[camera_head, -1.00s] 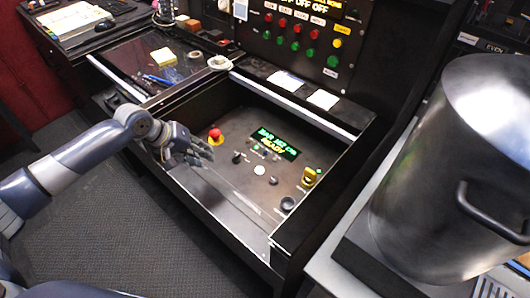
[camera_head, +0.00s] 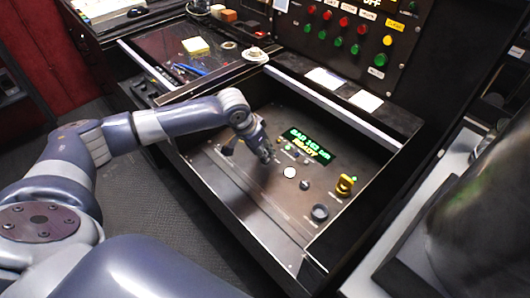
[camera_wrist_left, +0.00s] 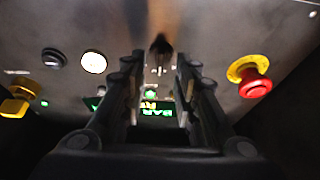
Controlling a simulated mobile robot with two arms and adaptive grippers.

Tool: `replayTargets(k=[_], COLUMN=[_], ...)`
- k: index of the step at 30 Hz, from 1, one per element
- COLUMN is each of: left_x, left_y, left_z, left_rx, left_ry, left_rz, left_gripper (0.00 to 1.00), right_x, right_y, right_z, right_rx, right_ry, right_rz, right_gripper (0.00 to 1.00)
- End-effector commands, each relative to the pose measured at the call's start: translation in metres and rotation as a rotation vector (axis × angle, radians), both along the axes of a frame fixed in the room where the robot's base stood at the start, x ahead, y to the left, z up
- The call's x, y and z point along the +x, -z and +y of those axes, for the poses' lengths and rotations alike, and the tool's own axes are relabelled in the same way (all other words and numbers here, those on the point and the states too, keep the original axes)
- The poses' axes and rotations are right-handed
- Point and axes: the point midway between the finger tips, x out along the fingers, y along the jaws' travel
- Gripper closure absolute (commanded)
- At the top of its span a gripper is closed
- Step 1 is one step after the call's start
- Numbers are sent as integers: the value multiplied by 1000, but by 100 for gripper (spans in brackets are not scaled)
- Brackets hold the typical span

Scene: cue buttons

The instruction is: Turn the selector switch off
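The control panel (camera_head: 245,185) is a dark sloped plate in a black console. My left gripper (camera_head: 268,155) is low over its left middle, pointing down. In the left wrist view, the two fingers (camera_wrist_left: 160,62) are apart with a gap between them. A dark knob (camera_wrist_left: 160,45), which looks like the selector switch, lies in line with that gap just beyond the tips. I cannot tell whether the fingers touch it or how it is turned. In the head view my gripper hides it. My right gripper is not in view.
A red button (camera_wrist_left: 257,84) on a yellow base is beside the gripper. A metal pot (camera_head: 485,200) stands right.

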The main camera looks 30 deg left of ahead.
Motion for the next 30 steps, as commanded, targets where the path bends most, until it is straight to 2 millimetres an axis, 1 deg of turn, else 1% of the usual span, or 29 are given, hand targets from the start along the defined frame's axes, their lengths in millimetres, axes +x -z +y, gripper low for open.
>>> replayTargets(k=[1, 6, 10, 15, 16, 19, 26, 30], left_x=[3, 8, 9, 9, 9, 8, 8, 8], left_y=[7, 19, 21, 21, 21, 21, 20, 19], left_z=[-1, -2, -3, -3, -3, -3, -3, -3], left_rx=[0, 1, 1, 1, 1, 0, 0, -1], left_ry=[-1, 0, 0, 0, 0, 0, -1, -15], left_rz=[1, 0, -1, -1, -1, -1, -1, 0], left_gripper=[72, 72, 72, 72, 77, 100, 100, 100], right_x=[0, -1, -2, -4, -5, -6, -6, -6], right_y=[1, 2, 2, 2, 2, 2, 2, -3], right_z=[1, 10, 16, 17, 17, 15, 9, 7], right_rx=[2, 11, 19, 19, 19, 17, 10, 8], right_ry=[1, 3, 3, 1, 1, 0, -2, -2], right_rz=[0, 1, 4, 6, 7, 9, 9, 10], right_gripper=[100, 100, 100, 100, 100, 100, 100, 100])
